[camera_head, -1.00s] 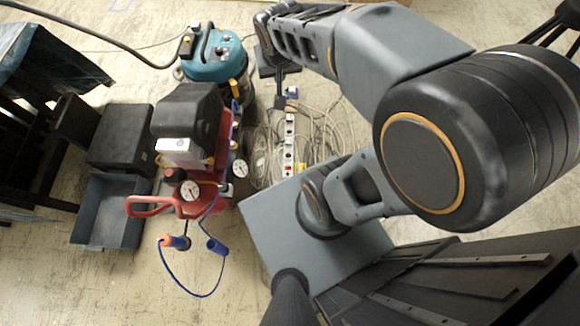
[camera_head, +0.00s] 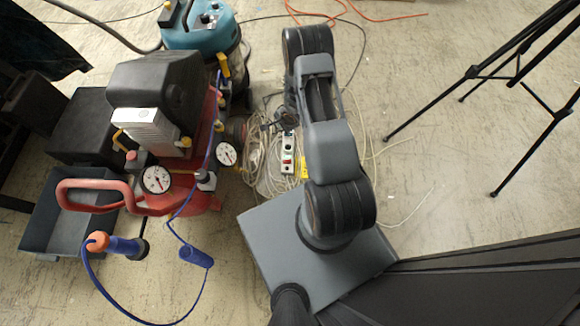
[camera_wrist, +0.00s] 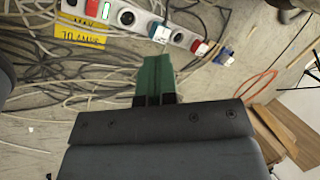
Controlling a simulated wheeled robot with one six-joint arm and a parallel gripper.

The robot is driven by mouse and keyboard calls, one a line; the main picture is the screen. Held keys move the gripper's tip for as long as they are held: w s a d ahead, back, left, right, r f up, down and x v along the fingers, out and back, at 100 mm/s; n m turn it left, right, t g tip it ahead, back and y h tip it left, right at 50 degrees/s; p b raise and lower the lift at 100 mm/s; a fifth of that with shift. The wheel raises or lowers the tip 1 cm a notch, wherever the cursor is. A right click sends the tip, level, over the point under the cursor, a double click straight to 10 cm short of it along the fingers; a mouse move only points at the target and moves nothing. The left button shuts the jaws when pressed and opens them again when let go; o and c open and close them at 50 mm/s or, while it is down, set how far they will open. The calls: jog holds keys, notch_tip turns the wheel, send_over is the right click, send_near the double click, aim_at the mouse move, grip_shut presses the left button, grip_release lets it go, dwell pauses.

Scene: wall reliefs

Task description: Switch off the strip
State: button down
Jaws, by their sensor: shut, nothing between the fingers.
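The white power strip (camera_wrist: 145,20) crosses the top of the wrist view at a slant, with plugs and sockets along it. A small lit green part (camera_wrist: 104,10) shows near its left end, beside a red part (camera_wrist: 92,7). In the head view the strip (camera_head: 288,150) lies on the floor among cables, with a red part on it, and my arm hides some of it. My gripper (camera_wrist: 155,62) has green fingers, shut and empty, pointing at the strip's middle near a pale plug (camera_wrist: 160,33). Whether they touch it I cannot tell. The lit part is left of the fingertips.
A yellow label reading 10 amps (camera_wrist: 82,36) lies beside the strip. Tangled cables (camera_wrist: 60,75) cover the floor. A red compressor (camera_head: 185,200) and a teal vacuum (camera_head: 200,30) stand to the left.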

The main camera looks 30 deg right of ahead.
jog(key=s+a+f+m+y+b, duration=0.1)
jog(key=s+a+f+m+b, duration=0.1)
jog(key=f, duration=1.1)
jog(key=shift+s+m+y+b, duration=0.35)
jog(key=shift+s+b, duration=0.2)
jog(key=shift+s, duration=0.5)
jog(key=shift+a, duration=0.1)
jog(key=shift+f, duration=0.15)
jog(key=b, duration=0.7)
send_over(285, 161)
jog(key=s, duration=0.1)
jog(key=f, duration=0.8)
jog(key=shift+d, duration=0.35)
jog(key=shift+s+f, duration=0.1)
jog(key=shift+f, duration=0.1)
jog(key=shift+d+f, duration=0.1)
jog(key=shift+f+b, duration=0.3)
jog(key=shift+s+d+f, duration=0.1)
jog(key=shift+f, duration=0.25)
jog(key=shift+r, duration=0.15)
